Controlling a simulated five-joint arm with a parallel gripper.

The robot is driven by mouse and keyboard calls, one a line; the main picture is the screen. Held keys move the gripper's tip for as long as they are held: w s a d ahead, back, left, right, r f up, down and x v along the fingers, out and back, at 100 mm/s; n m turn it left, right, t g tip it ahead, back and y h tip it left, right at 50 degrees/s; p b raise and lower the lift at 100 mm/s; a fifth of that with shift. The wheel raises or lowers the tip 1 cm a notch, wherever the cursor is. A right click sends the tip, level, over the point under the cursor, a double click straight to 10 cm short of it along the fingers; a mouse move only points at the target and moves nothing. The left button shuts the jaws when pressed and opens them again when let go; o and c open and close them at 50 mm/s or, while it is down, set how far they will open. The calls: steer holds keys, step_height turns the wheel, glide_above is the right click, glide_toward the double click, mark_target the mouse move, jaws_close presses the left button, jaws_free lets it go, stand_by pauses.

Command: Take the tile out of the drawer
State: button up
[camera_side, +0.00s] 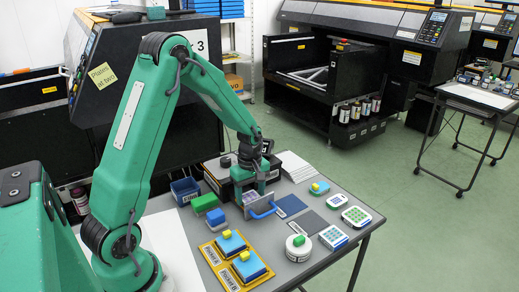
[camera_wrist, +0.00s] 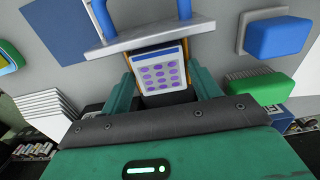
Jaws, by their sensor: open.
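The tile (camera_wrist: 158,74) is white with rows of purple dots and a blue band along one edge. It lies in the drawer, whose grey front (camera_wrist: 160,37) and blue handle (camera_wrist: 185,8) show at the top of the wrist view. In the side view the drawer (camera_side: 258,203) is pulled out from its dark cabinet (camera_side: 214,179). My gripper (camera_wrist: 162,82) is open over the drawer, with its green fingers on either side of the tile. In the side view my gripper (camera_side: 255,185) is low at the drawer opening. Whether the fingers touch the tile cannot be told.
Blue and green blocks (camera_side: 215,217) stand left of the drawer. An orange tray (camera_side: 213,256) with blue and yellow blocks is in front. A round white tin (camera_side: 299,247), dark mats (camera_side: 308,222) and several dotted pads (camera_side: 357,216) lie to the right.

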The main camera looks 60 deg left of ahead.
steer(key=shift+f, duration=0.15)
stand_by(0.7)
steer(key=c, duration=0.5)
steer(key=shift+r, duration=0.2)
steer(key=shift+r, duration=4.95)
